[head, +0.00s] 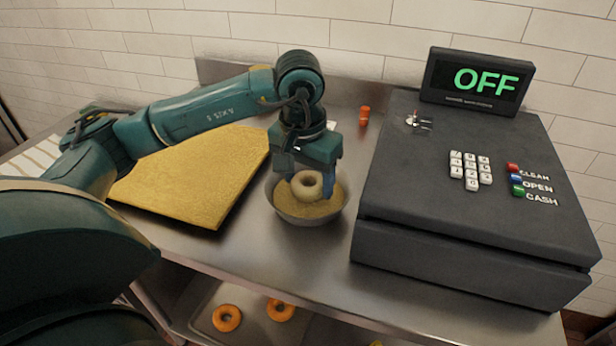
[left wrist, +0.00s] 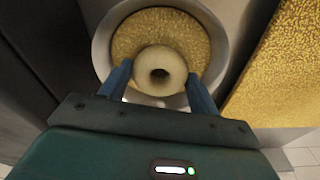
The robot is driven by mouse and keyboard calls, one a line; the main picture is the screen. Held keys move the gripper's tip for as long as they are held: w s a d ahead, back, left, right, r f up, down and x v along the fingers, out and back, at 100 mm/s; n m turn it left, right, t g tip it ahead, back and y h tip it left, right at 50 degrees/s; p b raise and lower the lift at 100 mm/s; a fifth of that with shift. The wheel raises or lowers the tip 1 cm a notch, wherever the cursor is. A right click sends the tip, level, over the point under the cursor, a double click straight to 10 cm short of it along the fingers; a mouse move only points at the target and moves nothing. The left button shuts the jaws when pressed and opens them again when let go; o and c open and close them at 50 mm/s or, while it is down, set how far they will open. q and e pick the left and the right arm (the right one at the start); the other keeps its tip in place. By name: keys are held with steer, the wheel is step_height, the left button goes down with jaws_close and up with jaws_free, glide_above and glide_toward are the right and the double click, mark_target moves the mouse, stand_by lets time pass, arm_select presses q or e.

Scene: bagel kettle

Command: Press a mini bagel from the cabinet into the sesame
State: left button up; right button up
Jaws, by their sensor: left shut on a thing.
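A pale mini bagel (head: 306,185) is held by my left gripper (head: 306,190) at the bowl of sesame. In the left wrist view, the bagel (left wrist: 160,71) sits between the two blue fingers (left wrist: 160,82), which are shut on it. The metal bowl (head: 282,214) stands on the counter, and tan sesame (head: 325,209) fills it. The sesame also shows around the bagel in the left wrist view (left wrist: 160,24). The bagel is over the sesame; I cannot tell whether they touch. My right gripper is not in view.
A gold board (head: 195,175) lies left of the bowl. A dark cash register (head: 470,190) reading OFF stands close on the right. A small orange item (head: 364,115) is behind the bowl. Orange-brown bagels (head: 227,318) lie on a tray on the shelf below. The counter front is clear.

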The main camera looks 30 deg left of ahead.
arm_select(q)
step_height(320, 180, up, 9)
steer(key=p, duration=0.5)
steer(key=shift+r, duration=0.2)
stand_by(0.6)
